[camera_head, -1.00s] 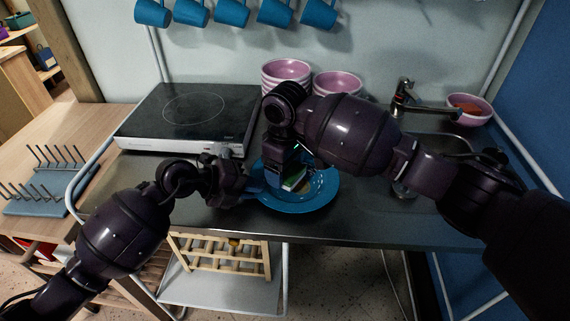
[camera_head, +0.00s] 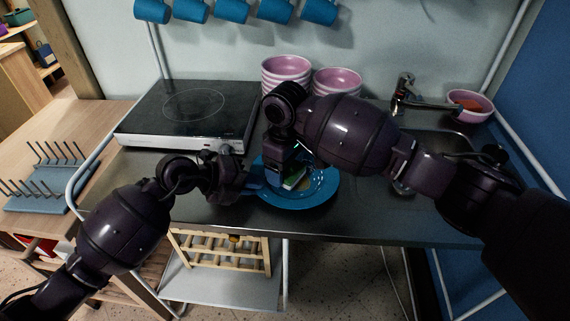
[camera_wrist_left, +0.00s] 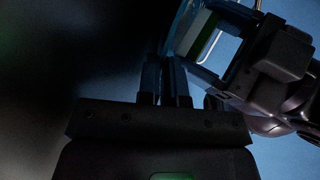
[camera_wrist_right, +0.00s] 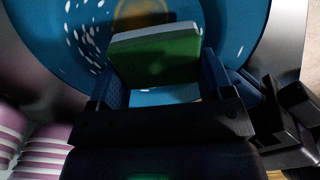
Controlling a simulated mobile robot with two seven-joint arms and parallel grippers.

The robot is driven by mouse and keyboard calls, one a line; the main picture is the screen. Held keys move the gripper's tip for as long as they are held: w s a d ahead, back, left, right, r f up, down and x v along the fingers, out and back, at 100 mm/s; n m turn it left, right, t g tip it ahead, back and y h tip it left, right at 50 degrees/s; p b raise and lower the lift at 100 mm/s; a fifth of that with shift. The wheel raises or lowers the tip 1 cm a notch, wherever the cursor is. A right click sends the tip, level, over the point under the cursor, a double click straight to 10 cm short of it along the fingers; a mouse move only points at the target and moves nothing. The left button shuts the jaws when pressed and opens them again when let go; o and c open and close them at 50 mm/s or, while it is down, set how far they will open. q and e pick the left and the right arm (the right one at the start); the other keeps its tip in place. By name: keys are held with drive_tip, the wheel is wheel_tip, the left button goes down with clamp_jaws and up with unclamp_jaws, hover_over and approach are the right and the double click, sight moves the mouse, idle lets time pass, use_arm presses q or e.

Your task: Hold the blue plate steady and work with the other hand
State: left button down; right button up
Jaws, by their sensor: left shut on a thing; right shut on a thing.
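The blue plate (camera_head: 318,194) lies on the metal counter in the head view, with white flecks and a brownish patch on it in the right wrist view (camera_wrist_right: 222,28). My left gripper (camera_head: 256,188) is shut on the plate's left rim. My right gripper (camera_wrist_right: 157,75) is shut on a green and white sponge (camera_wrist_right: 157,55), held over the plate. The sponge also shows small in the head view (camera_head: 293,180). The left wrist view is dark; the left fingers (camera_wrist_left: 168,75) meet the plate near the sponge (camera_wrist_left: 203,38). My right forearm hides part of the plate's far side.
A black cooktop (camera_head: 193,108) stands at the back left. Pink striped bowls (camera_head: 287,68) are stacked behind my right arm. A tap (camera_head: 408,92) and sink are at right, with another pink bowl (camera_head: 470,104). Blue cups (camera_head: 232,10) hang above. A blue dish rack (camera_head: 42,188) is at left.

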drive_tip(key=shift+f, duration=0.35)
